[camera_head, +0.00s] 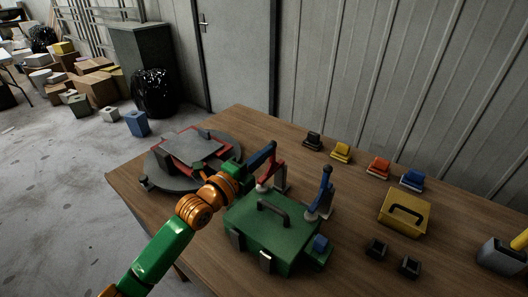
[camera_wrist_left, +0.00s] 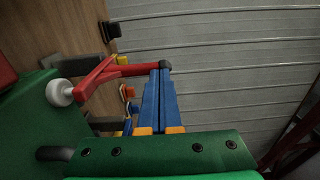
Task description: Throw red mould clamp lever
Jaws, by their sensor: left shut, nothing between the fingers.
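The red mould clamp lever (camera_head: 277,171) stands raised at the back of the green mould (camera_head: 258,232). In the left wrist view the red lever (camera_wrist_left: 108,73) runs from a white round tip at the left to a dark end by my fingertips. My left gripper (camera_head: 270,148) is shut and empty. Its blue fingers (camera_wrist_left: 158,80) lie close together, with their tips at the lever's dark end; I cannot tell if they touch it. A blue clamp lever (camera_head: 326,181) stands upright at the mould's right side. My right gripper is not in view.
A round dark plate with a red and grey mould (camera_head: 193,150) lies to the left. A yellow box (camera_head: 404,213), two small black blocks and a grey holder (camera_head: 503,255) are at the right. Several coloured blocks line the table's back. Bare wood (camera_head: 335,252) lies right of the green mould.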

